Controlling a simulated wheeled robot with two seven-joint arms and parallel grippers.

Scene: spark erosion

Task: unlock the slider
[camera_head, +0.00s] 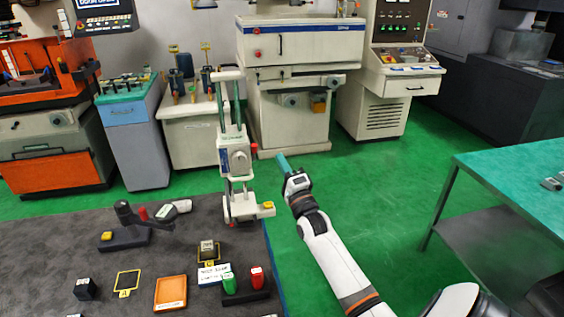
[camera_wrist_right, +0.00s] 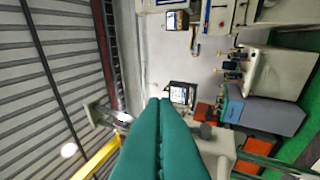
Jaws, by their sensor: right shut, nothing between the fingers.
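A tall white stand (camera_head: 224,100) with upright posts stands at the back right of the dark table. Its grey and white slider block (camera_head: 237,160) sits partway up the posts, with a red knob (camera_head: 254,151) on its right side. My right gripper (camera_head: 282,160) is shut and empty, its teal fingers to the right of the knob, apart from it in the picture. The closed fingers also show in the right wrist view (camera_wrist_right: 165,106). Whether the knob is locked cannot be told. My left gripper is not in view.
A teal-topped table (camera_head: 510,165) stands at right. Green floor lies open between.

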